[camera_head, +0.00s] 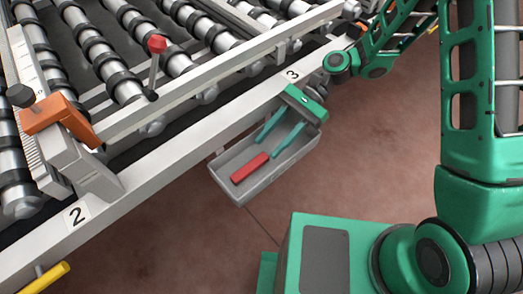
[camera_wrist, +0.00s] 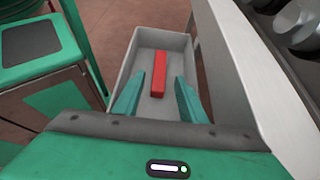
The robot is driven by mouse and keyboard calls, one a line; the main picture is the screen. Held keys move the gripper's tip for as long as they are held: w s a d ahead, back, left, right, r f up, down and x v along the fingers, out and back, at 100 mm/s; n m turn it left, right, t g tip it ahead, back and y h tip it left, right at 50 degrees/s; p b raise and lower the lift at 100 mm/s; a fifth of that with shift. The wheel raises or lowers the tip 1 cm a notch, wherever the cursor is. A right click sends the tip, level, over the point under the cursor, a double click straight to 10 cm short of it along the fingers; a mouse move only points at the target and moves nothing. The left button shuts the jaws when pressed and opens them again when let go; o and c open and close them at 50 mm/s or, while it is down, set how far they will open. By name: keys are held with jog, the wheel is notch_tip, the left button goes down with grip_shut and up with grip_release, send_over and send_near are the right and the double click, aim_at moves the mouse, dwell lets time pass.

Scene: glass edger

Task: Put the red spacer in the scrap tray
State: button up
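The red spacer (camera_head: 249,167) is a small red bar lying in the grey scrap tray (camera_head: 266,187), toward its left end in the head view. In the wrist view the spacer (camera_wrist: 159,74) lies lengthwise on the floor of the tray (camera_wrist: 128,63). My gripper (camera_head: 264,145) is above the tray with its two green fingers apart and nothing between them. In the wrist view the spacer shows in the gap beyond and between the fingertips (camera_wrist: 158,82). It appears clear of both fingers.
The tray hangs on the side of the grey machine rail (camera_head: 150,181), near the label 3 (camera_head: 292,75). Rollers (camera_head: 107,61), an orange block (camera_head: 56,114) and a red-knobbed lever (camera_head: 156,45) stand behind the rail. A yellow handle (camera_head: 45,281) sticks out at lower left. The floor (camera_head: 180,240) is clear.

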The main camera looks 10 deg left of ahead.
jog(key=shift+v, duration=2.45)
jog(key=shift+w+d, duration=0.1)
jog(key=shift+d, duration=0.1)
jog(key=w+d+r+n+t+h, duration=0.15)
jog(key=d+r+t, duration=0.25)
jog(key=d, duration=0.7)
jog(key=w+d+r+t+h, duration=0.1)
jog(key=d+r+t+h, duration=0.2)
jog(key=d, duration=0.9)
jog(key=s+d+r+t+h, duration=0.1)
jog(key=s+d+r, duration=0.2)
jog(key=s+d, duration=0.5)
jog(key=s+d+r+t+h, duration=0.1)
jog(key=s+d+r, duration=0.3)
jog(key=s+d, duration=0.4)
jog(key=shift+s+d+h, duration=0.2)
jog(key=shift+d+h, duration=0.35)
jog(key=shift+d, duration=0.45)
jog(key=shift+w+f, duration=0.1)
